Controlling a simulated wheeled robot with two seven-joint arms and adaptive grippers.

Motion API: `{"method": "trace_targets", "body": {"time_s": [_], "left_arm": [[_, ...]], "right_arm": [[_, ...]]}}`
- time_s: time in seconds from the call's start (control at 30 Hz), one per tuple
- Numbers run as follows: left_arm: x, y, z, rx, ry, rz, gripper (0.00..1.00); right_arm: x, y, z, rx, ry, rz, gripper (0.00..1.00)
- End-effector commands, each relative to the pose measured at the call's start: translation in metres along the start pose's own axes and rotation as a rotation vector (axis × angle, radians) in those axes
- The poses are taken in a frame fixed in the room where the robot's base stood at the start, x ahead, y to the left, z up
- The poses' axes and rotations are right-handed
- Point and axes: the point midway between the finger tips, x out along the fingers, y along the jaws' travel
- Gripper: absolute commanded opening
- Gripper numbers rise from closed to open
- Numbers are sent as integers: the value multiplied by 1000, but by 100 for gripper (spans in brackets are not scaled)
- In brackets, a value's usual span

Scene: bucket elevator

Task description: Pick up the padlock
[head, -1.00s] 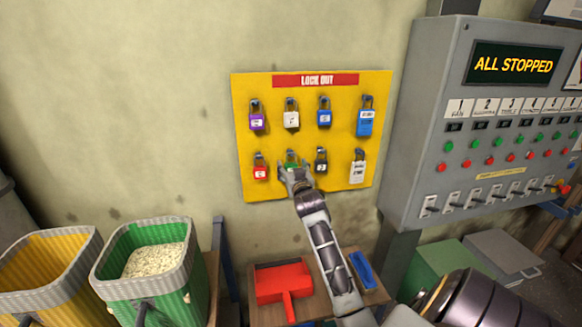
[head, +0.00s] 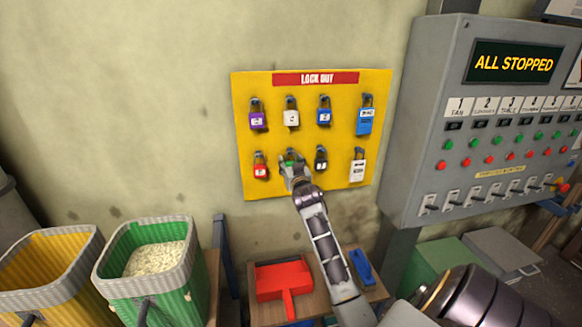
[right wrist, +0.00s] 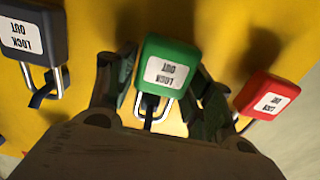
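The yellow lockout board (head: 240,130) hangs on the wall with two rows of padlocks. A green padlock (head: 291,156) hangs in its lower row, partly hidden by my right gripper (head: 293,166). In the right wrist view the green padlock (right wrist: 168,62) is between the two fingers of my right gripper (right wrist: 165,98), its shackle on a dark hook. The fingers are open, one on each side of the padlock; whether either touches it I cannot tell. My left gripper is not in view.
A red padlock (head: 260,165) and a black padlock (head: 321,160) hang close on either side. The grey control panel (head: 400,150) stands at right. Below are a red dustpan (head: 283,280) and a green bucket (head: 190,295) of pale material.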

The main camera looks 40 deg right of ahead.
Motion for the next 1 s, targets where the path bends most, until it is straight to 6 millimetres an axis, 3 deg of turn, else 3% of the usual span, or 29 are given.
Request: {"method": "trace_targets", "body": {"time_s": [0.03, 0.23, 0.57, 0.83, 1.0], "left_arm": [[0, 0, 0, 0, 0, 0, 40], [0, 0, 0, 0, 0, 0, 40], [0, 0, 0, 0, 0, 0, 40], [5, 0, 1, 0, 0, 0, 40], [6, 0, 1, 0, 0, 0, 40]], "right_arm": [[0, 0, 0, 0, 0, 0, 41], [0, 0, 0, 0, 0, 0, 16], [0, 0, -2, 0, 1, 0, 16], [0, 0, -16, -1, 3, 0, 16], [-11, 0, -14, 0, 1, 0, 15]]}}
